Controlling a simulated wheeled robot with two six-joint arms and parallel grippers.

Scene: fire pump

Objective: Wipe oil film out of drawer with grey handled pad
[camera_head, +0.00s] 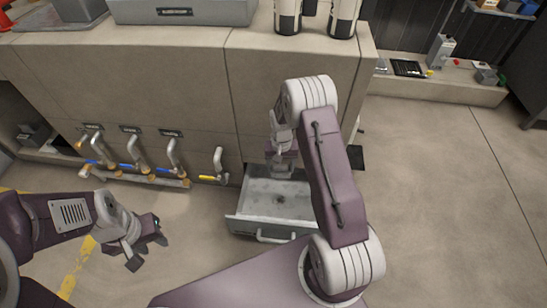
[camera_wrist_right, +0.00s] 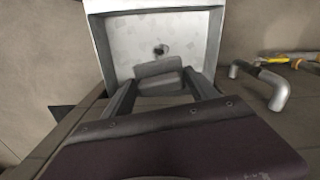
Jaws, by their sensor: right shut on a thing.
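The grey drawer (camera_head: 240,226) is pulled open at the foot of the cabinet, and its pale inside shows a dark spot (camera_head: 279,199) near the middle. In the right wrist view, the drawer (camera_wrist_right: 98,50) and the dark spot (camera_wrist_right: 160,49) are ahead of the fingers. My right gripper (camera_head: 281,158) is over the back of the drawer, pointing down. It is shut on the grey handled pad (camera_wrist_right: 158,69); whether the pad touches the drawer floor I cannot tell. My left gripper (camera_head: 146,246) is open and empty, left of the drawer.
Pipes with blue levers (camera_head: 130,168) and a pipe with a yellow lever (camera_head: 216,168) stand left of the drawer. White and black cylinders (camera_head: 287,15) stand on the cabinet top. Open floor (camera_head: 440,190) lies to the right.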

